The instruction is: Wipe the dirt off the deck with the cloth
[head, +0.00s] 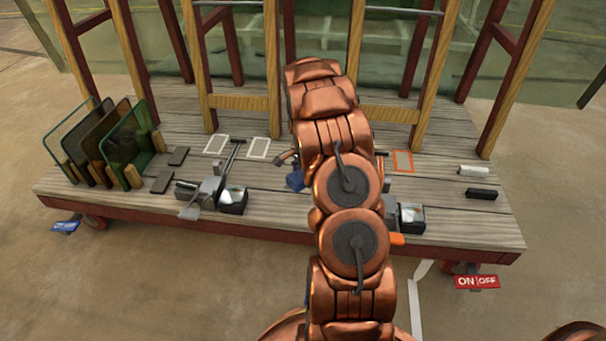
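The wooden deck (462,215) is a low, grey plank platform on wheels. My copper arm crosses its middle and hides part of it. A small part of my gripper (286,158) shows at the left of the arm, low over the deck. Its fingers are mostly hidden, so I cannot tell whether it is open or shut. A small blue piece (295,180), possibly the cloth, shows just below it, partly behind the arm. I cannot tell whether the gripper holds or touches it. No patch of dirt stands out clearly on the visible planks.
Coloured panes (126,146) stand in a rack at the left. A grey long-handled tool (206,189) lies beside a black box (233,201); another box (411,218) is right of my arm. White (473,171) and black blocks (481,193) lie right. Wooden posts (275,60) rise behind.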

